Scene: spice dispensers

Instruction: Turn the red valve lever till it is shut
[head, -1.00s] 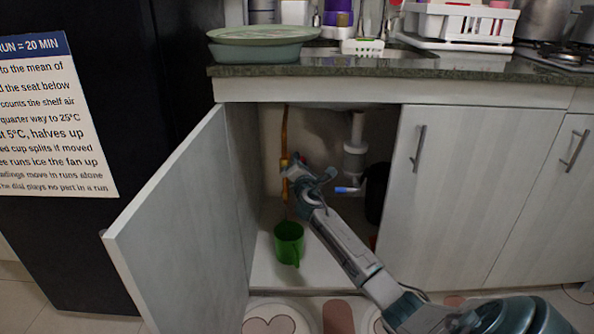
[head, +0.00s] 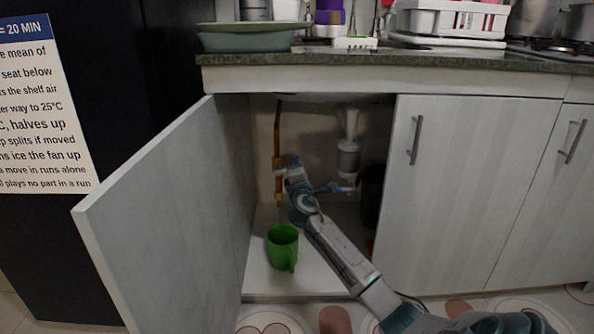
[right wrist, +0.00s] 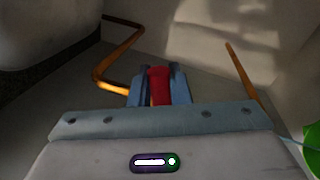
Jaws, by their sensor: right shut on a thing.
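The red valve lever (right wrist: 159,85) shows in the right wrist view, upright between the two fingers of my right gripper (right wrist: 159,88), which is shut on it. In the head view my right gripper (head: 288,166) is inside the open cabinet, at the copper-coloured pipe (head: 277,135). The lever cannot be made out there, as the gripper covers that spot. The pipe also shows in the right wrist view (right wrist: 115,72), bending behind the fingers. I cannot tell the lever's exact angle to the pipe. My left gripper is not in view.
A green mug (head: 283,248) stands on the cabinet floor below the gripper. A grey-white drain trap (head: 348,158) hangs right of it, with a dark container (head: 371,195) beyond. The open door (head: 165,215) bounds the left, the closed door (head: 465,190) the right.

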